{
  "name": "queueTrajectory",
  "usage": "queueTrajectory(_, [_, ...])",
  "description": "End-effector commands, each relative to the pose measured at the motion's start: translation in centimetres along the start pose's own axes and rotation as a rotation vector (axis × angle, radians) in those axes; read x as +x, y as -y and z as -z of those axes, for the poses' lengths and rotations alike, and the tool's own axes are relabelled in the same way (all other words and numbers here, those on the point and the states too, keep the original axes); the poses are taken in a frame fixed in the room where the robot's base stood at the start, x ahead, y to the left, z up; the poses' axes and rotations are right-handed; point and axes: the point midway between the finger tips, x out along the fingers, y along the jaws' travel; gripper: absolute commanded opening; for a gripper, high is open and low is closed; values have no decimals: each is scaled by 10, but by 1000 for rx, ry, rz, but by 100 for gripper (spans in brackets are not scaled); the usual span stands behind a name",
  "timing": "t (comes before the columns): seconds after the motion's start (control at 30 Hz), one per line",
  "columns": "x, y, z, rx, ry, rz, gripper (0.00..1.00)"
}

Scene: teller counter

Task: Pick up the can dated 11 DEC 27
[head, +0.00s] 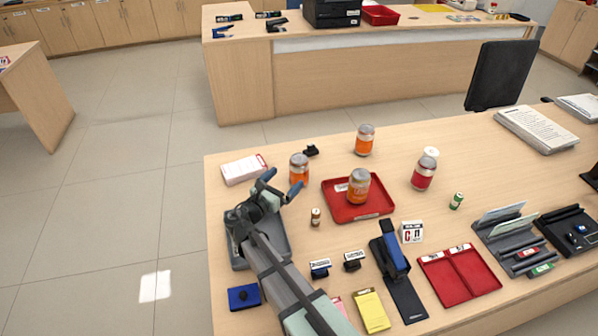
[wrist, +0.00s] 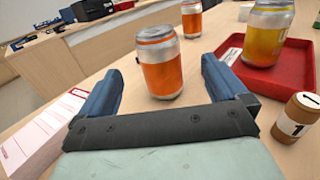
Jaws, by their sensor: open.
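My gripper (head: 283,181) is open and empty, low over the left part of the counter. An orange can with a silver top (head: 299,168) stands upright just beyond its fingertips. In the wrist view this can (wrist: 162,72) appears between and ahead of the two blue fingers, apparently untouched. A second orange can (head: 365,139) stands farther back. A yellow-orange can (head: 358,188) stands on a red tray (head: 340,212). A red can (head: 423,173) stands to the right. No date is legible on any can, so I cannot tell which reads 11 DEC 27.
A small brown bottle (head: 315,217) stands right of my gripper, in front of the tray. A white and pink paper pad (head: 244,169) lies to the left. Stamps (head: 320,269), a stapler (head: 392,255) and a divided red tray (head: 440,285) occupy the front.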

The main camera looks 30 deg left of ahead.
Motion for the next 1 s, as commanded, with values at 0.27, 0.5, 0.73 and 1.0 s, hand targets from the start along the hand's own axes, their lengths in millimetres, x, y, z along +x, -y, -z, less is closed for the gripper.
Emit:
queueTrajectory(0.27, [44, -1, 0, 2, -1, 1, 99])
queueTrajectory(0.5, [55, -1, 0, 3, -2, -2, 99])
queueTrajectory(0.73, [73, -2, 0, 3, -1, 1, 99])
queueTrajectory(1.0, [105, -4, 0, 3, -3, -3, 99])
